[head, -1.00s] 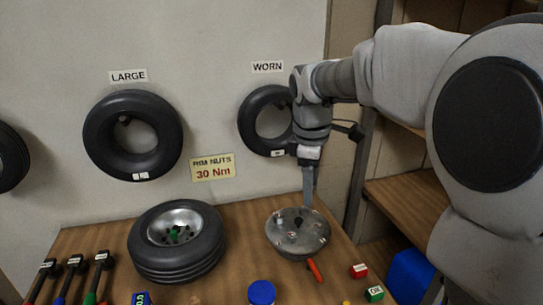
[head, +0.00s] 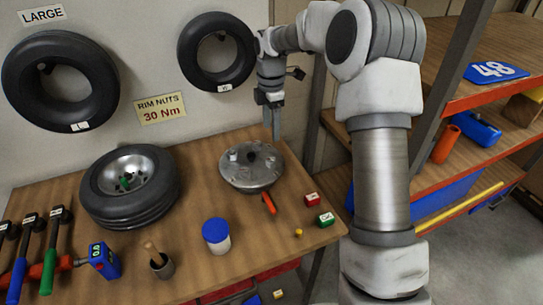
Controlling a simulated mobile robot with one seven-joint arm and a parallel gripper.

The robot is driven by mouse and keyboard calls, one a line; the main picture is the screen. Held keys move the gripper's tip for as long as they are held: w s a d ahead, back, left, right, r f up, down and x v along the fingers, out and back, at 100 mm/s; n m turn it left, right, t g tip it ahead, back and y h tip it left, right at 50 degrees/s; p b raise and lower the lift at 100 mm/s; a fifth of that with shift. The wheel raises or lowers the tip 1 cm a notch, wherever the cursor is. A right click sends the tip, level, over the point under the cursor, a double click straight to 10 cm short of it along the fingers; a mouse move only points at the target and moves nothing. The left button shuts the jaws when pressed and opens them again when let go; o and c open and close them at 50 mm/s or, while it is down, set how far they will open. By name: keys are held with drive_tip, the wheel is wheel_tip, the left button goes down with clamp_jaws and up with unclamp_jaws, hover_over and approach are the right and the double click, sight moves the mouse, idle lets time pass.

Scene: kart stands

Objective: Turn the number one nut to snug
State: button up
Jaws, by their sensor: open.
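A grey metal rim disc (head: 236,178) with several small nuts or studs on its face and a dark centre rests on the right half of the bench. An orange-red handle (head: 269,203) sticks out at its front. I cannot read any nut numbers, so I cannot tell which is number one. A tyre on a silver rim (head: 128,202) lies to the left, with a green piece (head: 124,184) near its hub. My gripper (head: 276,136) points down above the back right edge of the disc, apart from it and empty. The gap between its fingers is hard to see.
Wrenches with coloured handles (head: 48,255), a blue digital device (head: 103,261), a brush cup (head: 161,265) and a blue-lidded jar (head: 216,236) line the bench front. A red block (head: 312,199) and green block (head: 325,219) sit right. Shelves (head: 470,185) stand beyond.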

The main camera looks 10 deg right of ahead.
sight(271, 160)
wheel_tip(271, 160, down, 12)
drive_tip(key=shift+r, duration=0.1)
drive_tip(key=shift+c, duration=0.3)
clamp_jaws()
